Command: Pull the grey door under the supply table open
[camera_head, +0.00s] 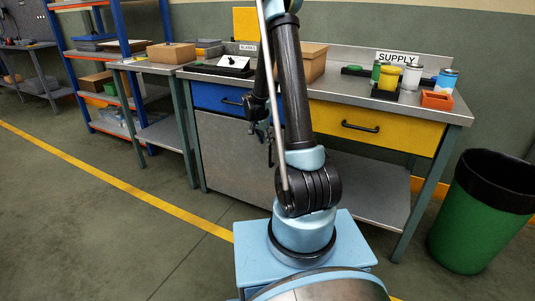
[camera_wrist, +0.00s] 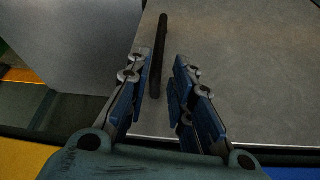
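The grey door (camera_head: 232,155) is under the blue drawer of the supply table (camera_head: 440,108) and looks shut. In the wrist view the door's grey face (camera_wrist: 245,75) fills the right side. Its dark bar handle (camera_wrist: 159,50) runs nearly upright in that picture. My gripper (camera_wrist: 162,62) is open, with the handle in line with the gap between its fingers, closer to the left finger. I cannot tell whether a finger touches it.
A blue drawer (camera_head: 215,97) and a yellow drawer (camera_head: 370,129) are above. A lower shelf (camera_head: 365,190) lies right of the door. A green bin (camera_head: 480,220) stands at the right. Floor in front of the door, to the left, is clear.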

